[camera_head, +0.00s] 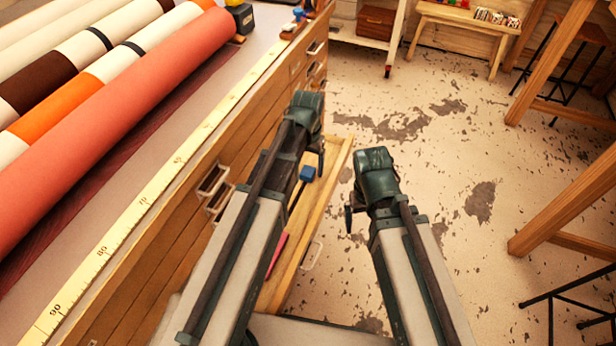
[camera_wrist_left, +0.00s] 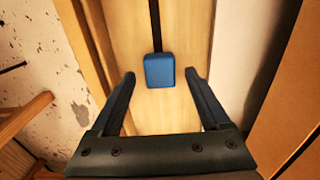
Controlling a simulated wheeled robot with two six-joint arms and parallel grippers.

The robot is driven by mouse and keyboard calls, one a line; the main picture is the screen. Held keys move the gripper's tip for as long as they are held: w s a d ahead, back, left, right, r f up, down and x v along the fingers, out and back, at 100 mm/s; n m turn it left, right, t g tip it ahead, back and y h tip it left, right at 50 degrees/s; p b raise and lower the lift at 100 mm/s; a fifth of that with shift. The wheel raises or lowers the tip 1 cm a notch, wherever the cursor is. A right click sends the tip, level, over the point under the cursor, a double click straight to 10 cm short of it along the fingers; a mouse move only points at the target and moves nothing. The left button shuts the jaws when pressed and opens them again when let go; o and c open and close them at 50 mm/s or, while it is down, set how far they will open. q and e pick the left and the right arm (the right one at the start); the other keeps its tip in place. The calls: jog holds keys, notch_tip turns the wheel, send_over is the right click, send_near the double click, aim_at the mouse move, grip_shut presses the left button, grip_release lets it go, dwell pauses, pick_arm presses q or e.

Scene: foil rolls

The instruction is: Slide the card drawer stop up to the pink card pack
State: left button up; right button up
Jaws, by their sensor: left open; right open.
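The card drawer stop is a small blue block (camera_head: 307,173) in the open wooden drawer (camera_head: 337,163). It also shows in the left wrist view (camera_wrist_left: 159,70), at the end of a visible dark slot in the drawer floor. My left gripper (camera_head: 314,165) is over the drawer, pointing down. In the left wrist view its open fingers (camera_wrist_left: 159,77) are on either side of the block's near part, with gaps at both sides. The pink card pack (camera_head: 277,253) lies nearer in the drawer, partly hidden by my left arm. My right gripper (camera_head: 349,215) is empty, right of the drawer.
The drawer comes out of a wooden cabinet (camera_head: 150,240) with a yellow measuring tape (camera_head: 150,197) along its top edge. The floor (camera_head: 450,180) to the right is clear up to wooden stool legs (camera_head: 560,200).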

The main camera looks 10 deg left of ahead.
pick_arm(q)
jog(key=shift+f+b, duration=0.45)
jog(key=shift+f, duration=0.4)
grip_shut()
dwell(0.8)
